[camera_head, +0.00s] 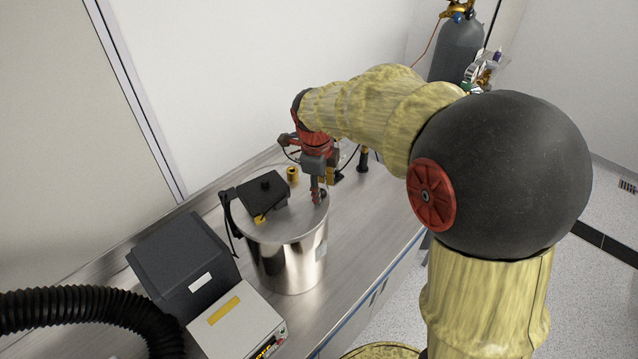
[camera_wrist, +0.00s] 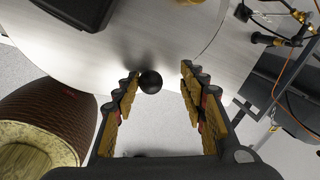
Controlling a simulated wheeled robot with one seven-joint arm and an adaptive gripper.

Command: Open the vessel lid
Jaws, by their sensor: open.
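The vessel (camera_head: 290,266) is a shiny steel cylinder on the bench. Its flat round lid (camera_head: 287,224) is on top, and it fills much of the upper wrist view (camera_wrist: 165,40). A small round black knob (camera_wrist: 150,82) stands near the lid's edge; my gripper partly hides it in the head view. My gripper (camera_head: 318,196) is over that edge, pointing down. In the wrist view my gripper (camera_wrist: 158,77) is open, with the knob showing between its fingertips, nearer the left one. I cannot tell how far above the knob the tips are.
A black box (camera_head: 263,193) sits on the lid, away from the knob. A dark box (camera_head: 180,262) and a white instrument (camera_head: 238,322) stand left of the vessel, with a black hose (camera_head: 90,303) nearby. A brass fitting (camera_head: 292,174) is behind. The bench (camera_head: 368,235) is clear at right.

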